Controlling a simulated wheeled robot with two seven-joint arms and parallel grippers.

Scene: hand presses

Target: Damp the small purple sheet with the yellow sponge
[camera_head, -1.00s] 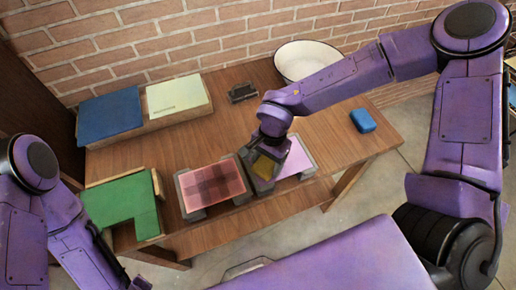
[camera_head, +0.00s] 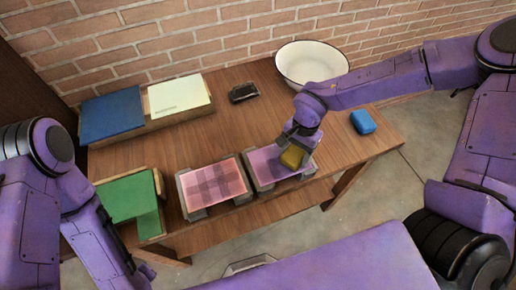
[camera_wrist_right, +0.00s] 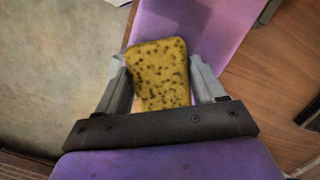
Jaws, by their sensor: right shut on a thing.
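The small purple sheet (camera_head: 262,165) lies in a grey holder on the table, right of the pink checked sheet. In the right wrist view the sheet (camera_wrist_right: 207,28) spreads under and beyond the sponge. The yellow sponge (camera_head: 293,156) has dark pores; it also shows in the right wrist view (camera_wrist_right: 160,76). My right gripper (camera_wrist_right: 162,84) is shut on the sponge and holds it over the right part of the sheet. I cannot tell whether the sponge touches the sheet. My left arm is at the left edge; its gripper is low and its fingers do not show clearly.
A pink checked sheet (camera_head: 212,186) lies in the holder to the left. A green piece (camera_head: 128,201) lies further left. Blue (camera_head: 112,114) and pale (camera_head: 178,93) sheets are at the back. A white basin (camera_head: 311,66), a dark pad (camera_head: 243,93) and a blue block (camera_head: 363,121) stand behind and right.

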